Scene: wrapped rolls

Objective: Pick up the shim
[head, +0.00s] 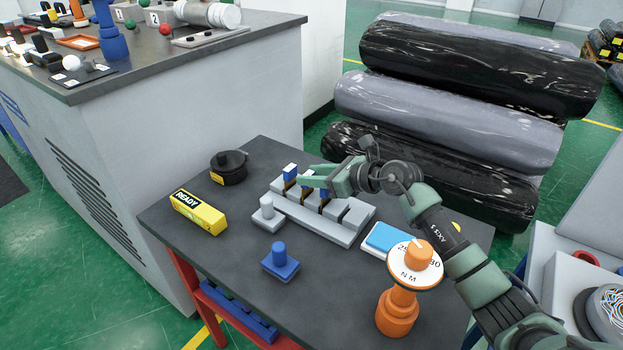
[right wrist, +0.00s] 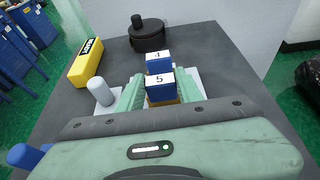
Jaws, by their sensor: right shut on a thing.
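The shims are blue-capped pieces with brownish lower parts, standing in a light grey slotted rack (head: 345,236). In the right wrist view a shim marked 5 (right wrist: 160,87) sits between the fingers of my right gripper (right wrist: 160,94), which is shut on it. A shim marked 4 (right wrist: 159,61) stands just beyond it. In the head view my right gripper (head: 312,182) reaches over the rack from the right and partly hides the held shim. The leftmost blue-capped shim (head: 290,171) shows beyond the fingertips. My left gripper is not in view.
A yellow READY block (head: 198,212) and a black round pot (head: 229,168) lie left of the rack. A blue knobbed piece (head: 280,262) stands in front. An orange dial stand (head: 398,312) and a blue-topped pad (head: 386,237) are near my right arm.

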